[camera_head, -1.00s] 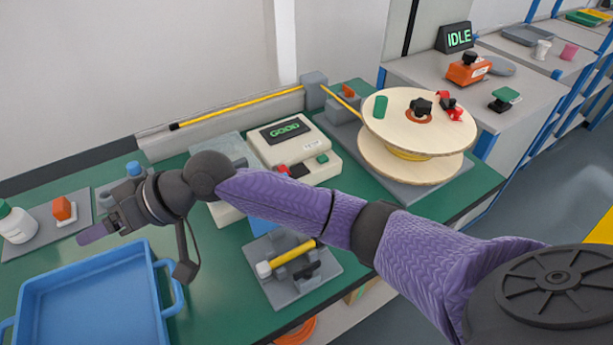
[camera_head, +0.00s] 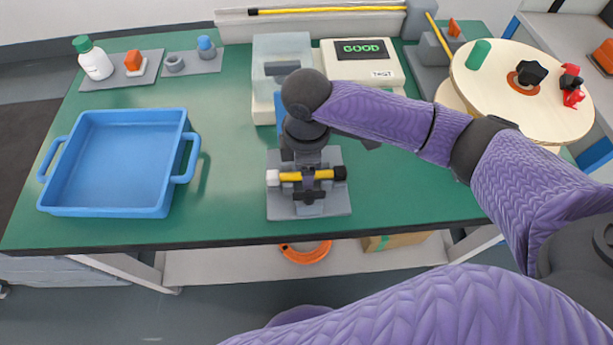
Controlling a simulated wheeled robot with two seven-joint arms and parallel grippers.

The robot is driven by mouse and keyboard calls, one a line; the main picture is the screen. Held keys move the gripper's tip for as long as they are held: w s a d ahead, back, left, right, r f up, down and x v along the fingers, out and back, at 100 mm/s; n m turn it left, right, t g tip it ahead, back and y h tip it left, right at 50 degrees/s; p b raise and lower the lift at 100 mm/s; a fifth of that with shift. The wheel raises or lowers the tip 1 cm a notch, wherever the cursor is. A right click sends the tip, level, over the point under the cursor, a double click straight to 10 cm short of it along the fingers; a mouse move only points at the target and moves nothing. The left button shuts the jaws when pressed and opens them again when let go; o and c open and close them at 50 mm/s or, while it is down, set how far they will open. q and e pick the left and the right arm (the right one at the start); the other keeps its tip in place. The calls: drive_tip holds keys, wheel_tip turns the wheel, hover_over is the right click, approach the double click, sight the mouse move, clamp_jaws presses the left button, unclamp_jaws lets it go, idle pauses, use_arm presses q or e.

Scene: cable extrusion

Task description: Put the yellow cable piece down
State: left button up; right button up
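The yellow cable piece (camera_head: 322,174) lies sideways across a small grey fixture (camera_head: 336,206) near the table's front edge. A white part is at its left end and a dark part at its right. A dark part crosses its middle; I cannot tell whether that is a clamp or a fingertip. My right gripper (camera_head: 307,168) points down directly over the cable piece. Its fingers are mostly hidden by the wrist, so I cannot tell whether they touch or grip the piece. My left gripper is out of view.
An empty blue tray (camera_head: 116,212) stands on the left of the green table (camera_head: 228,205). A tester reading GOOD (camera_head: 362,68) and a machine with a clear cover (camera_head: 262,57) stand behind the fixture. Table between tray and fixture is clear.

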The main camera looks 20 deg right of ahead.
drive_tip(key=shift+f, duration=0.95)
drive_tip(key=shift+r, duration=0.2)
clamp_jaws()
